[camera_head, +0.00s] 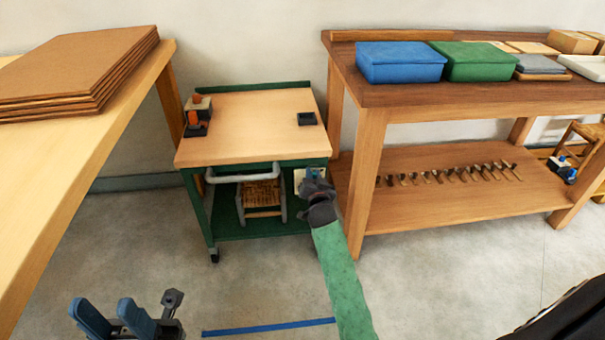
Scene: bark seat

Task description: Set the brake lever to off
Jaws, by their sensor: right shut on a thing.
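The green cart (252,152) with a pale wood top stands against the wall between two benches. A pale plate (298,181) shows at its front right, below the top. My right gripper (314,173) is at this plate, shut on what appears to be the brake lever. The lever is mostly hidden behind the gripper and wrist, so I cannot tell its setting. My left gripper (112,316) is low at the front left, over the floor, its two blue fingers apart and empty.
A small woven stool (262,194) sits on the cart's lower shelf, behind a grey handle (243,178). A light bench (95,105) with stacked boards is at left. A dark-topped bench (450,92) with blue and green bins stands close to the cart's right.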

